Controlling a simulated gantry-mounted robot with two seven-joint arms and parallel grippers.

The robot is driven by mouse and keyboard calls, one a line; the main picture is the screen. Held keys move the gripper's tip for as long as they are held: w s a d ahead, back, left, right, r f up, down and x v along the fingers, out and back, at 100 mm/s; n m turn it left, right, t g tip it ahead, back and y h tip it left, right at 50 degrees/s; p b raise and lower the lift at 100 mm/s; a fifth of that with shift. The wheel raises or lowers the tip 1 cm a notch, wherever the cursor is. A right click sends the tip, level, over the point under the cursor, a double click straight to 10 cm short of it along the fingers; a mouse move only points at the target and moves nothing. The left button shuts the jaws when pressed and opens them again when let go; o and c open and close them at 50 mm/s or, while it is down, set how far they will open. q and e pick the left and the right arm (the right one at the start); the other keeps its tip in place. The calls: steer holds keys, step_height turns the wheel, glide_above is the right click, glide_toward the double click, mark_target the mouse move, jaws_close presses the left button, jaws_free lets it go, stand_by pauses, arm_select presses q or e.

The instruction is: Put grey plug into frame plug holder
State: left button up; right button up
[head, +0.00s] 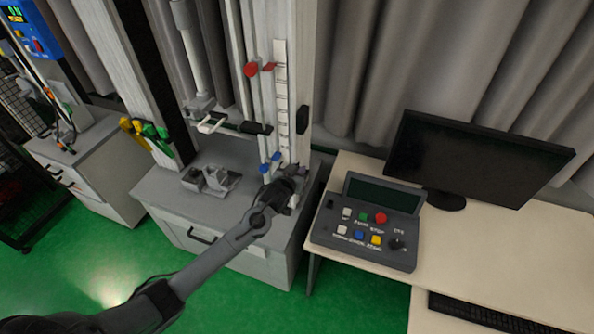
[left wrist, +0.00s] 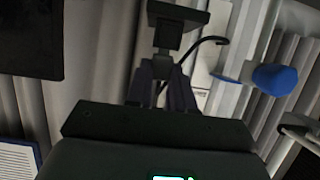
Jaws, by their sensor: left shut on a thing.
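My left gripper (head: 292,176) is at the foot of the tower's right frame post, near the blue knobs (head: 270,163). In the left wrist view its fingers (left wrist: 162,76) are closed on a small grey piece (left wrist: 163,63), which appears to be the grey plug. A dark block (left wrist: 178,18) sits just beyond the fingertips, and a thin black cable (left wrist: 208,40) curves beside it. I cannot tell whether the piece and the block are joined or which part is the plug holder. The head view hides the grasp behind my gripper. My right gripper is not in view.
The drop tower base (head: 160,195) carries a grey metal fixture (head: 212,180). Red knobs (head: 251,69) sit higher on the frame. A control box (head: 368,228) and a monitor (head: 478,160) stand on the desk to the right. A blue knob (left wrist: 275,79) is close by in the wrist view.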

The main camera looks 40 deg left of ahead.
arm_select(q)
steer(key=shift+f, duration=0.1)
steer(key=o, duration=0.9)
steer(key=v, duration=1.1)
steer(key=shift+p, duration=0.35)
steer(key=shift+f, duration=0.1)
